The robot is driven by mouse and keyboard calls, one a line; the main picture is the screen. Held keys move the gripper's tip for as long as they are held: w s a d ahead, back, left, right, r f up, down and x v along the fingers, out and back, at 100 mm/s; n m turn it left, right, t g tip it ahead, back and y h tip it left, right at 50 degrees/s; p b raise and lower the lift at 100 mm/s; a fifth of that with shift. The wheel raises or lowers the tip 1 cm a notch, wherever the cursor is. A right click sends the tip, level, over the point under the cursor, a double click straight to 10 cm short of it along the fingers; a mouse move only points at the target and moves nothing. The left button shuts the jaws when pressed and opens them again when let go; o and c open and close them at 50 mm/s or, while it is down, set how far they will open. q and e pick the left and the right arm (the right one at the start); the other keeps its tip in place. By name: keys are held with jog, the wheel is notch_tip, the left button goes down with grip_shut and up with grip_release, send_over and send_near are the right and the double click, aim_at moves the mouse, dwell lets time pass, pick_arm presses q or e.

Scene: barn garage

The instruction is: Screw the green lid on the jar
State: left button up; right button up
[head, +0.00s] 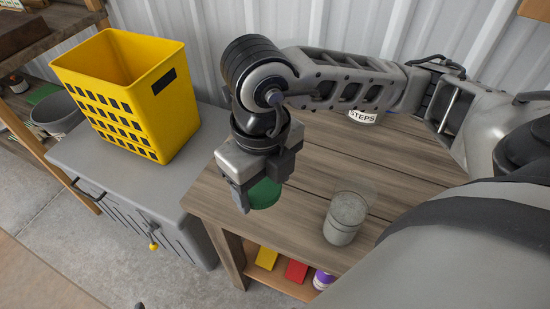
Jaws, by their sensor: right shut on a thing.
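The jar (346,217) is a clear, greyish glass with an open top, standing upright on the wooden table (330,150) near its front edge. The green lid (264,194) is in my right gripper (252,193), to the left of the jar and apart from it. The gripper points down with its fingers shut on the lid, above the table's left part. Fingers and gripper body hide part of the lid. My left gripper is not in view.
A yellow basket (125,90) stands on a grey cabinet (185,165) at the left. A white "STEPS" item (362,117) is at the back of the table. A shelf below holds yellow (266,257) and red (296,270) things. My arm covers the right side.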

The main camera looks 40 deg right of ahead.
jog(key=shift+w+a+n, duration=0.3)
jog(key=shift+a+n, duration=0.05)
jog(key=shift+n, duration=0.75)
jog(key=w+a+n, duration=0.4)
jog(key=n, duration=1.2)
jog(key=w+a+n, duration=0.4)
jog(key=w+n, duration=0.1)
jog(key=n, duration=1.1)
jog(key=shift+a+f, duration=0.2)
jog(key=shift+a, duration=0.1)
jog(key=shift+s, duration=0.1)
